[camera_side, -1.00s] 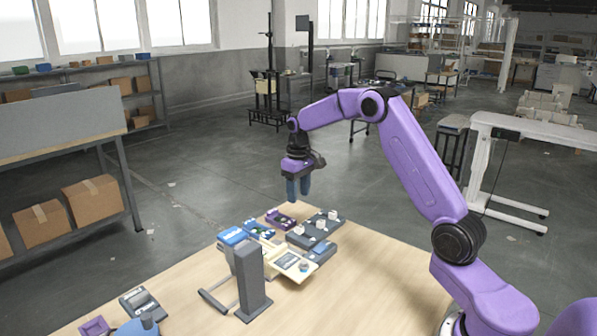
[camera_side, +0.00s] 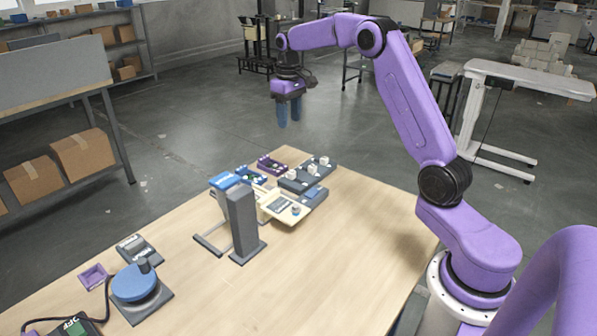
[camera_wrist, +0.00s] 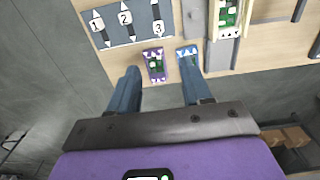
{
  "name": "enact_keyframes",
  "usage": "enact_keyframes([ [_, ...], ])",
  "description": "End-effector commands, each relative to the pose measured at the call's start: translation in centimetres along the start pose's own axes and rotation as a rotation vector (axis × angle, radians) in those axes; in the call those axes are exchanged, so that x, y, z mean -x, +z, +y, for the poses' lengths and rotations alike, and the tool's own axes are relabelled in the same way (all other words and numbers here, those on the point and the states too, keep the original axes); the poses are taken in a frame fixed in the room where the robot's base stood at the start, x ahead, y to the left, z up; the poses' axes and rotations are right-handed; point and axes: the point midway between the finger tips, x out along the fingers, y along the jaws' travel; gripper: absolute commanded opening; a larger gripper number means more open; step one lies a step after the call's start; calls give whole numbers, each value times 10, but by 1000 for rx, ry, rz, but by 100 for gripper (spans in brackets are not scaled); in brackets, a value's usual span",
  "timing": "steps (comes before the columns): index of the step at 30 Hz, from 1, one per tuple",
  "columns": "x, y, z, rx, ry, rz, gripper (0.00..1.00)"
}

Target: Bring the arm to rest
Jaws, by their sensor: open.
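My gripper (camera_side: 289,124) hangs in the air, pointing down, beyond the far end of the wooden table (camera_side: 330,265). Its two blue fingers are apart and nothing is between them. In the wrist view my gripper (camera_wrist: 160,88) also shows open, with the fingertips toward a small purple tray (camera_wrist: 154,66) and a small blue tray (camera_wrist: 188,66) on the table below. The arm is raised, with its elbow bent high above the table.
A grey column (camera_side: 243,225) stands on the table beside a cream device (camera_side: 284,207). A dark panel with white knobs (camera_side: 305,175) lies at the far edge; its numbers show in the wrist view. A blue round knob unit (camera_side: 137,283) is at near left. The table's near middle is clear.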

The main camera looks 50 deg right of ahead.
Motion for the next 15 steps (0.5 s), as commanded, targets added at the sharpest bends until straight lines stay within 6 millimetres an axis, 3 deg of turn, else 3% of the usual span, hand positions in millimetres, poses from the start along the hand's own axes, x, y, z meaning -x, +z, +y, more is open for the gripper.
enact_keyframes([
  [5,6,11,-40,76,0,4,49],
  [8,11,28,-80,159,-1,6,49],
  [15,18,94,-165,369,-3,10,49],
])
